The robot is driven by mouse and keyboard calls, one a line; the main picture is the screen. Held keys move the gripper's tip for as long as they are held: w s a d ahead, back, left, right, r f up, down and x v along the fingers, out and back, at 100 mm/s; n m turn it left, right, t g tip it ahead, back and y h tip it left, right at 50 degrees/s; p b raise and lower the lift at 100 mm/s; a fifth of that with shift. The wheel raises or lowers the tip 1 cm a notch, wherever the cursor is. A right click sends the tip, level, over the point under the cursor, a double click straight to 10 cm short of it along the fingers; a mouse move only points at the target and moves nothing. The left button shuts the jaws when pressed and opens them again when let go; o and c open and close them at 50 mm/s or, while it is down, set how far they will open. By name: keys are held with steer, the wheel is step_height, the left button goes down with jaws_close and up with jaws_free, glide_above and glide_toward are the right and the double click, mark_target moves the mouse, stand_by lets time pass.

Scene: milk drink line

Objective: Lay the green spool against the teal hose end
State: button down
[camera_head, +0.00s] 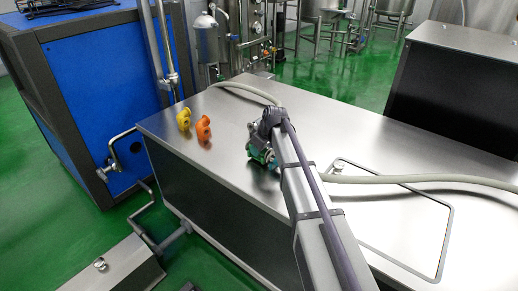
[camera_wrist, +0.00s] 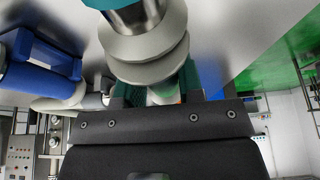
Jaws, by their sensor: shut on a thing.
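My gripper (camera_head: 262,150) is low over the steel table top in the head view. The green spool (camera_wrist: 186,80) is between its jaws in the wrist view, partly hidden by the black gripper body. Two pale grey round flanges (camera_wrist: 145,45) stand one against the other, or very close, just beyond the jaws. A teal part (camera_wrist: 110,3), perhaps the teal hose end, is cut off by the top edge beyond them. I cannot tell whether the spool touches it. In the head view my arm hides most of this spot.
A yellow piece (camera_head: 184,119) and an orange piece (camera_head: 203,130) stand left of my gripper on the table (camera_head: 240,185). A pale hose (camera_head: 420,180) crosses the table at right; another (camera_head: 245,90) lies behind. A blue collar (camera_wrist: 50,68) shows left in the wrist view.

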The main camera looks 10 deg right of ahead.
steer(key=shift+f+b, duration=0.5)
steer(key=shift+f, duration=0.05)
steer(key=c, duration=0.7)
jaws_free()
steer(key=shift+o, duration=0.2)
steer(key=shift+r, duration=0.1)
steer(key=p+v, duration=1)
steer(key=v, duration=0.1)
steer(key=shift+w+a, duration=0.1)
